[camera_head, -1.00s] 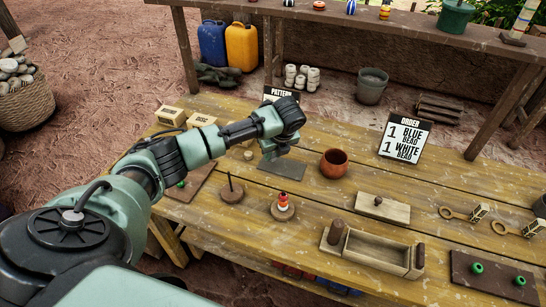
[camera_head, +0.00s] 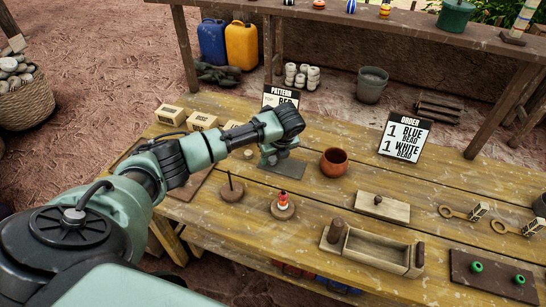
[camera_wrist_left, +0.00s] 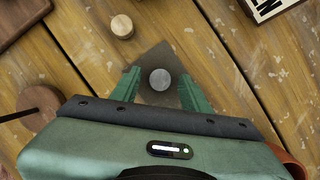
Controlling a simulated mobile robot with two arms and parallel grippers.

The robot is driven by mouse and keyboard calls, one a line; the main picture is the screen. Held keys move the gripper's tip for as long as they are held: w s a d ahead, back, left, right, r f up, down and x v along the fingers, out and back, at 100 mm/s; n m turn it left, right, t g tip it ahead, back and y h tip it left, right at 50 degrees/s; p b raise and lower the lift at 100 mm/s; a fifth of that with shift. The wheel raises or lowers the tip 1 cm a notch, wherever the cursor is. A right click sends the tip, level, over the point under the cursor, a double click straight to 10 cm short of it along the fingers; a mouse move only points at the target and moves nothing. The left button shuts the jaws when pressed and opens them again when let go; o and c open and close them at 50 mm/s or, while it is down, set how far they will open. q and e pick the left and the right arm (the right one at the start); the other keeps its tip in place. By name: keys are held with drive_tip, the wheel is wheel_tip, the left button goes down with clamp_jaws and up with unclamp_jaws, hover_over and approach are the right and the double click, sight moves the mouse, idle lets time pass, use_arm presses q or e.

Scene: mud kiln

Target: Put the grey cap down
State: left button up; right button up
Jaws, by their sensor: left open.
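The grey cap (camera_wrist_left: 160,79) is a small round disc on a dark grey slab (camera_wrist_left: 154,60) in the left wrist view. My left gripper (camera_wrist_left: 159,82) is open, with one green finger on each side of the cap and a gap showing on both sides. In the head view my left gripper (camera_head: 270,160) is low over the left part of the slab (camera_head: 286,168), which lies on the wooden table; the cap cannot be made out there. My right gripper is not in view.
A clay bowl (camera_head: 334,162) stands right of the slab. A pale wooden disc (camera_wrist_left: 122,26) lies near it. A spindle on a round base (camera_head: 232,190) and a bead stack (camera_head: 283,203) stand in front. Small boxes (camera_head: 202,121) and a pattern sign (camera_head: 284,97) stand behind.

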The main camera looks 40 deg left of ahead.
use_arm(q)
drive_tip(key=v, duration=1.2)
drive_tip(key=shift+a+r, duration=0.1)
drive_tip(key=shift+a, duration=0.1)
